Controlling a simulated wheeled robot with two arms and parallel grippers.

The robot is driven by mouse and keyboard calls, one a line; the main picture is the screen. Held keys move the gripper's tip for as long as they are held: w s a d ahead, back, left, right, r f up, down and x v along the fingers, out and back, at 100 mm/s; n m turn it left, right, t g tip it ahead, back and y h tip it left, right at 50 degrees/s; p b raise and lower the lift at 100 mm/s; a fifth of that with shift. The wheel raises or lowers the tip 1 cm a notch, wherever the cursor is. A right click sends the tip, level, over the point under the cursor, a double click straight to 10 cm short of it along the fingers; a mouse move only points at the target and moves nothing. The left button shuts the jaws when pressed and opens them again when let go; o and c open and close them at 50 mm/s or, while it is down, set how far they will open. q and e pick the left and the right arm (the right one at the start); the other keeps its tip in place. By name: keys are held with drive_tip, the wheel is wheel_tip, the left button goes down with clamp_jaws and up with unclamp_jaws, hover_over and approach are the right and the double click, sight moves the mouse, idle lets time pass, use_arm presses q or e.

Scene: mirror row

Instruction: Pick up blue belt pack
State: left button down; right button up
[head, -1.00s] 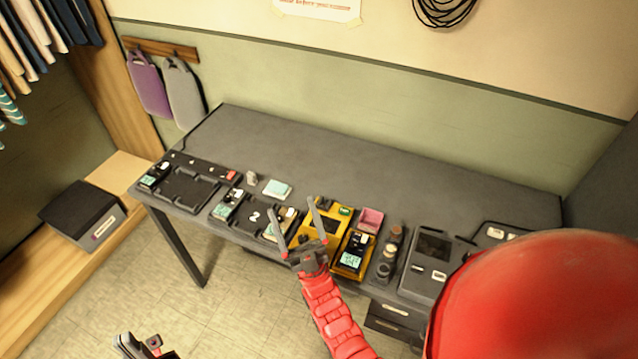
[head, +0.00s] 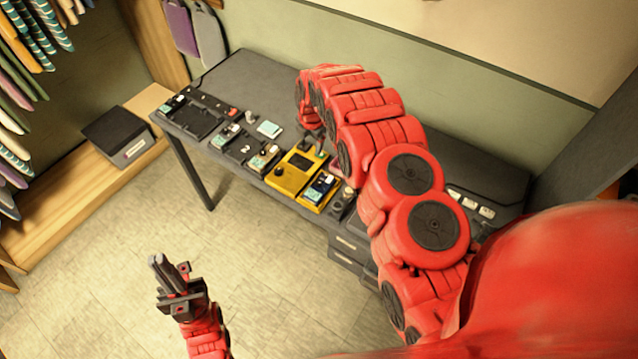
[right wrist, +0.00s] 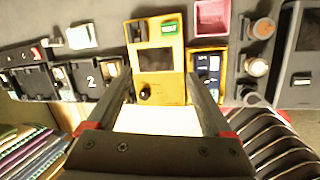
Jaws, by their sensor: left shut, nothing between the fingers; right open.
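A dark blue belt pack (head: 320,188) with a pale screen lies in the right bay of the yellow unit (head: 283,179) on the grey table. In the right wrist view the pack (right wrist: 208,66) is just right of the yellow unit's main panel (right wrist: 157,60). My right gripper (head: 314,141) hangs over the table by the back of the yellow unit, partly hidden by its own arm. In the right wrist view its fingers (right wrist: 160,88) are open and empty, the right one near the pack. My left gripper (head: 156,260) is shut and empty over the floor, away from the table.
Left of the yellow unit are a dark dock marked 2 (right wrist: 90,80), other packs (head: 265,158) and a long dark tray (head: 190,116). A pink box (right wrist: 210,18) and several knobs (right wrist: 257,66) are near the pack. A dark box (head: 118,135) sits on the wooden bench.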

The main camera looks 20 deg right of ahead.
drive_tip(key=s+r+n+g, duration=0.25)
drive_tip(key=s+r, duration=0.25)
drive_tip(key=s, duration=0.3)
drive_tip(key=b, duration=0.7)
approach(319, 184)
drive_tip(key=f, duration=0.1)
drive_tip(key=f+p, duration=0.1)
drive_tip(key=f, duration=0.1)
drive_tip(key=shift+w+a+f+g, duration=0.2)
drive_tip(key=shift+a+f+g, duration=0.1)
drive_tip(key=shift+f+g, duration=0.05)
drive_tip(key=shift+f+p, duration=0.35)
drive_tip(key=shift+f, duration=0.15)
drive_tip(key=shift+d+f+p, duration=0.15)
drive_tip(key=shift+f+p, duration=0.25)
drive_tip(key=shift+p, duration=0.05)
drive_tip(key=shift+w+d+f+p, duration=0.15)
drive_tip(key=shift+f+p, duration=0.2)
drive_tip(key=shift+f, duration=0.25)
drive_tip(key=shift+s+d+f+p, duration=0.1)
drive_tip(key=shift+d+f+p, duration=0.2)
drive_tip(key=shift+f, duration=0.35)
drive_tip(key=shift+w+a+f, duration=0.1)
drive_tip(key=shift+w+f, duration=0.05)
drive_tip(key=shift+f, duration=0.85)
